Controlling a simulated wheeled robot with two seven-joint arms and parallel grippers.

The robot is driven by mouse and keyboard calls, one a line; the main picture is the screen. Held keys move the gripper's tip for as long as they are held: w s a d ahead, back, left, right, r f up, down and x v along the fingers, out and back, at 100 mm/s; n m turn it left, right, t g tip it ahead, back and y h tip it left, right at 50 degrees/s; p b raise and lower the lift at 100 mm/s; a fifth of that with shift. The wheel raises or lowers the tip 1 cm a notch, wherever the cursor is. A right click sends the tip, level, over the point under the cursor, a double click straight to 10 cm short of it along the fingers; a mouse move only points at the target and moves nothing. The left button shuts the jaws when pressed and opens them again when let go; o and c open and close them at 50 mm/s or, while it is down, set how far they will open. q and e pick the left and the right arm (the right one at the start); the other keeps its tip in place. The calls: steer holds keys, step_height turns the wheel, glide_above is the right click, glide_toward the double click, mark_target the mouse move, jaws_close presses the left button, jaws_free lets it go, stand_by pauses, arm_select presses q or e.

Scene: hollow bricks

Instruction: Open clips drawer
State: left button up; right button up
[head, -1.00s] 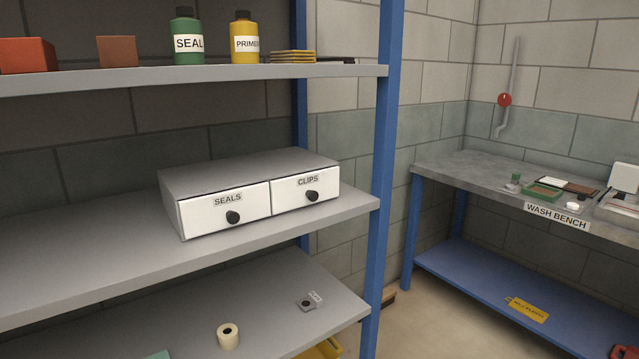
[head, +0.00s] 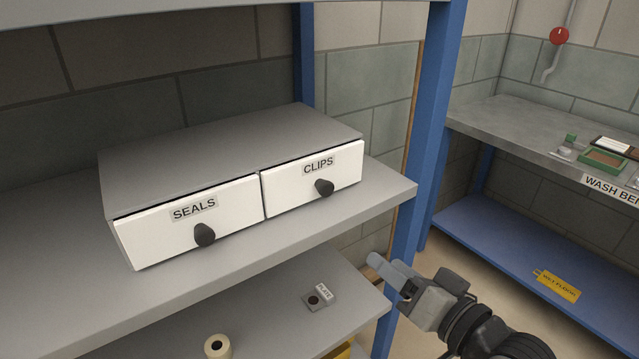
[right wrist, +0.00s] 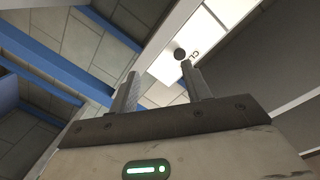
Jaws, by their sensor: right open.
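The clips drawer (head: 312,178) is the right one of two white drawer fronts in a grey cabinet (head: 230,150) on the middle shelf. It is closed and has a black round knob (head: 324,187). My right gripper (head: 382,272) is open and empty, in front of the shelf edge, below and to the right of that knob. In the right wrist view the knob (right wrist: 180,54) shows beyond the open fingers (right wrist: 158,84), apart from them. My left gripper is not in view.
The seals drawer (head: 190,220) beside it is closed. A blue shelf post (head: 425,130) stands right of the cabinet, near my right gripper. A small labelled part (head: 318,298) and a tape roll (head: 217,346) lie on the lower shelf. The wash bench (head: 530,130) is at the right.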

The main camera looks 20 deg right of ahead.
steer(key=y, duration=0.1)
glide_toward(328, 191)
steer(key=shift+m+t, duration=0.4)
steer(key=x, duration=0.3)
steer(key=p+x, duration=0.1)
steer(key=x, duration=0.2)
steer(key=p+x, duration=0.1)
steer(key=x, duration=0.2)
steer(key=shift+f, duration=0.3)
jaws_close()
